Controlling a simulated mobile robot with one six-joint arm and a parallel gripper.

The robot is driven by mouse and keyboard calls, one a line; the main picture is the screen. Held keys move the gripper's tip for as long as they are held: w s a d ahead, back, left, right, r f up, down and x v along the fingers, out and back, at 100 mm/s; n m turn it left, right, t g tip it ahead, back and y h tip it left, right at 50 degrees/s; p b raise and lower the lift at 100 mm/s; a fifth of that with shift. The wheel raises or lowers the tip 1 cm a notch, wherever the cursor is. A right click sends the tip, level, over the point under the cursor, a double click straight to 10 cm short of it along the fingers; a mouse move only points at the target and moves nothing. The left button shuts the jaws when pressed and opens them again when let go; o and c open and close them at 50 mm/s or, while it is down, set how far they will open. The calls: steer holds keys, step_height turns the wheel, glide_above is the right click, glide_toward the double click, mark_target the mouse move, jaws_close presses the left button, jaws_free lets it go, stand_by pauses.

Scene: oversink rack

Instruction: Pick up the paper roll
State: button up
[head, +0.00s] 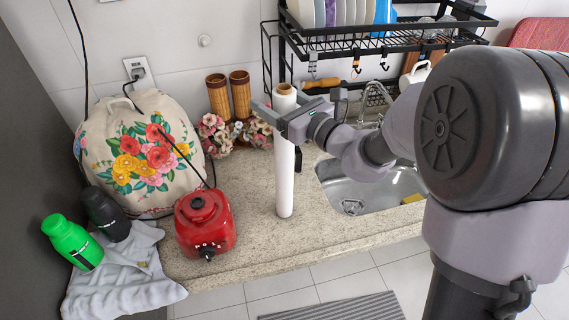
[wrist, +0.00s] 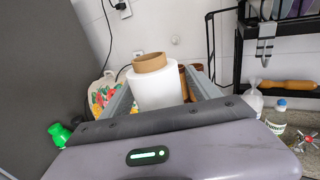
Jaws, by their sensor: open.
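The paper roll (head: 285,165) is a tall white cylinder with a brown cardboard core, standing upright on the stone counter in the head view. My gripper (head: 278,112) is at the upper part of the roll, with its fingers open to either side of it. In the wrist view, the paper roll (wrist: 157,85) shows its top between the two fingers of my gripper (wrist: 160,82). I cannot tell whether either finger touches it. The lower part of the roll is hidden in the wrist view.
A red appliance (head: 204,222) stands left of the roll, with a flowered cover (head: 135,150) behind it. A black dish rack (head: 360,52) stands over the sink (head: 350,190) to the right. Bamboo vases (head: 217,95) are behind.

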jaws_close()
stand_by(0.3)
